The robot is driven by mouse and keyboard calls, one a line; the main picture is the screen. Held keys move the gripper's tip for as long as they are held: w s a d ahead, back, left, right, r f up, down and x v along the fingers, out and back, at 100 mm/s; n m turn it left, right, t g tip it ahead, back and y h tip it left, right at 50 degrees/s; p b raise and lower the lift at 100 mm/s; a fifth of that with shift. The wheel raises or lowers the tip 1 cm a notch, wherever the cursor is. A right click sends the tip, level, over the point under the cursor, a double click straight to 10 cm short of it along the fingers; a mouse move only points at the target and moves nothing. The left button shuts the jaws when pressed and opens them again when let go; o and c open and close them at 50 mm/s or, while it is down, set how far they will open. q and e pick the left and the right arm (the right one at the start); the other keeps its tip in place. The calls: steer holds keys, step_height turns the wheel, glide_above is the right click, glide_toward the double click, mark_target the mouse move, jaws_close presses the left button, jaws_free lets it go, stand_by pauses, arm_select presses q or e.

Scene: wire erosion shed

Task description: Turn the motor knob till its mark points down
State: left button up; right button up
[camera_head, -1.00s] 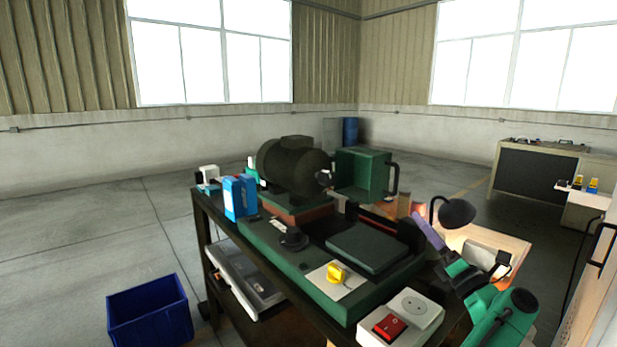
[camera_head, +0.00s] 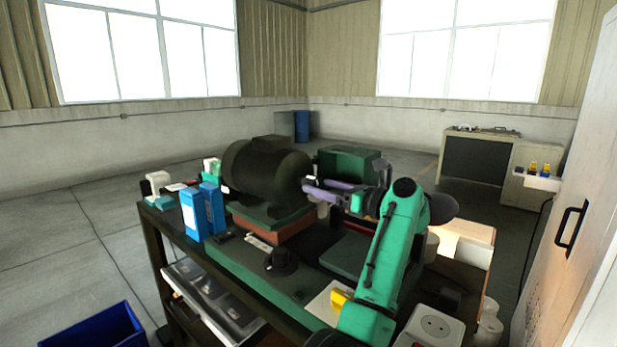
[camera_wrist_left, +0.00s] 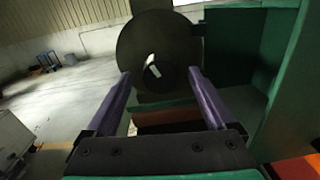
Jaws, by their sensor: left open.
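The dark motor (camera_head: 265,175) stands on a reddish-brown and green base on the bench. In the left wrist view, the motor's round end face (camera_wrist_left: 150,38) is ahead, with a pale, slanted stub or mark (camera_wrist_left: 152,68) near its middle; which way a mark points is unclear. My left gripper (camera_head: 312,190) is open beside the motor's right end. Its purple fingers (camera_wrist_left: 160,78) are spread with nothing between them and the motor face beyond. A yellow knob (camera_head: 338,298) on a white plate is partly hidden behind my left arm. A black knob (camera_head: 281,262) sits on the green bench top.
Blue boxes (camera_head: 212,207) stand at the bench's left. A green box (camera_head: 345,162) is right of the motor, close to my gripper. A white switch box (camera_head: 432,325) is at the front right. A blue crate (camera_head: 95,328) stands on the floor, with open floor beyond.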

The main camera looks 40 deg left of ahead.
mark_target(318, 185)
arm_select(q)
steer(key=a+p, duration=0.1)
steer(key=a, duration=0.3)
steer(key=shift+r, duration=0.1)
steer(key=shift+a, duration=0.3)
arm_select(e)
steer(key=shift+a+r, duration=0.7)
steer(key=shift+a, duration=0.25)
arm_select(q)
steer(key=c, duration=1.4)
arm_select(e)
steer(key=shift+d, duration=0.3)
